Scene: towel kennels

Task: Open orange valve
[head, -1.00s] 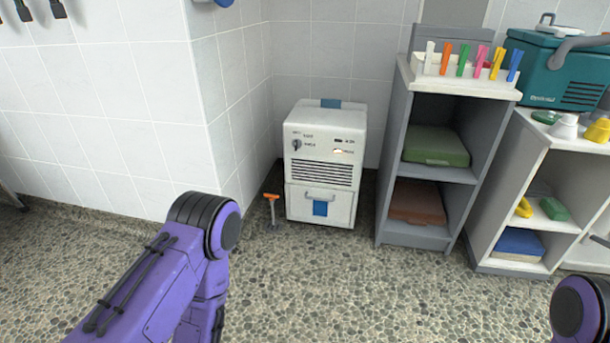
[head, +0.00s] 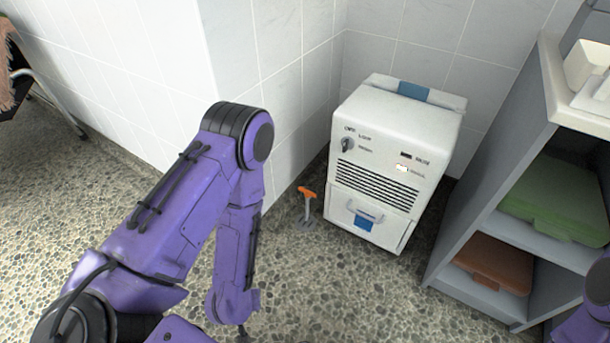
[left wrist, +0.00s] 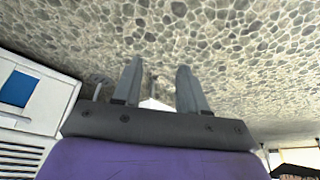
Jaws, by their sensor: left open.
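The orange valve (head: 307,192) has an orange T-shaped handle on a short grey stem. It rises from the floor at the front left of the white machine in the head view. My left gripper (left wrist: 160,66) is open, its two grey fingers spread over the pebbled floor in the left wrist view. A thin grey upright piece shows between the fingers; I cannot tell whether it is the valve stem. The orange handle does not show in that view. In the head view my left arm is left of the valve, and its gripper cannot be made out. My right gripper is out of view.
The white machine (head: 388,150) with a knob, vents and a blue-marked drawer stands right behind the valve; it also shows in the left wrist view (left wrist: 45,95). A tiled wall corner (head: 255,60) is behind left. A grey shelf (head: 500,190) stands right. Floor in front is clear.

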